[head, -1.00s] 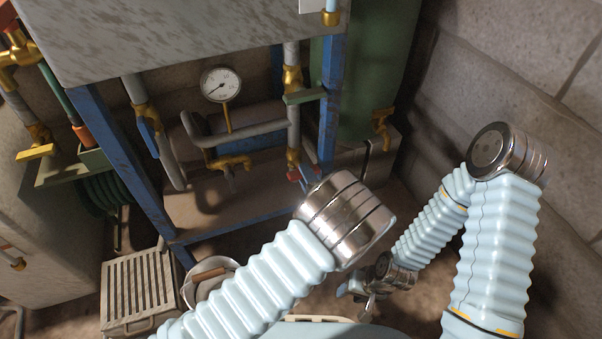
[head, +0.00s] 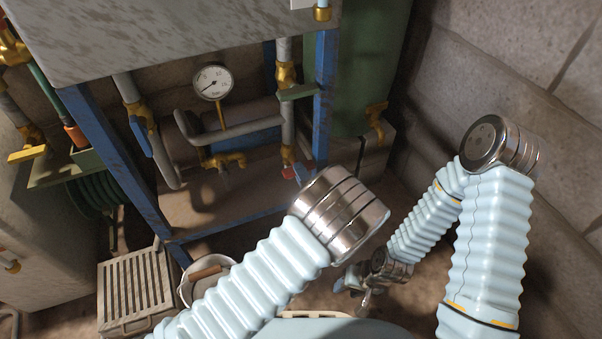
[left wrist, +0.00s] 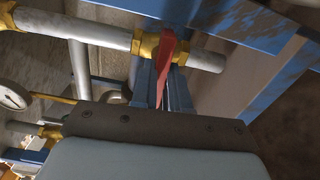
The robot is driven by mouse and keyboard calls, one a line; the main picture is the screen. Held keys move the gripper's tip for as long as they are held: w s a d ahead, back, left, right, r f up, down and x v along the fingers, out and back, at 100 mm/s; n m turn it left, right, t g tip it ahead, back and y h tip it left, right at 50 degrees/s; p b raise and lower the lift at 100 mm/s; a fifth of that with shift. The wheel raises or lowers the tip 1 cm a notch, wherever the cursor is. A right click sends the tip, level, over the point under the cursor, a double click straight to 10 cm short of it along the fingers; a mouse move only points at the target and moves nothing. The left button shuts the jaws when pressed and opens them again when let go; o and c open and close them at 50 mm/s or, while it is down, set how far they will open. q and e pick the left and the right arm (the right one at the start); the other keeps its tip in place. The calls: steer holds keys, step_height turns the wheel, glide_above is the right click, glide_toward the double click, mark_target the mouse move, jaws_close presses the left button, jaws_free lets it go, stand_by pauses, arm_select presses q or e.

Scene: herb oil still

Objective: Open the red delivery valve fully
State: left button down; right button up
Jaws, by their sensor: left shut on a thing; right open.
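The red delivery valve's lever (left wrist: 166,62) lies across its pipe at a brass valve body (left wrist: 147,44) in the left wrist view. In the head view only a small red part of the lever (head: 288,172) shows, low on the upright pipe. My left gripper (left wrist: 160,88) is shut on the red lever, with a blue-grey finger on each side of it. In the head view my left wrist hides most of that gripper and the valve. My right gripper (head: 360,289) is open and empty, low and away from the pipes.
Blue frame posts (head: 324,95) flank the pipework. A bucket (head: 186,294) and slatted crate (head: 137,292) stand on the floor at left.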

arm_select(q)
steer(key=shift+f+n+b, duration=0.1)
steer(key=shift+n+b, duration=2.8)
steer(key=shift+n, duration=5.8)
steer(key=c, duration=1.1)
jaws_free()
steer(key=p+v, duration=0.1)
steer(key=v, duration=1.3)
steer(key=shift+w, duration=0.1)
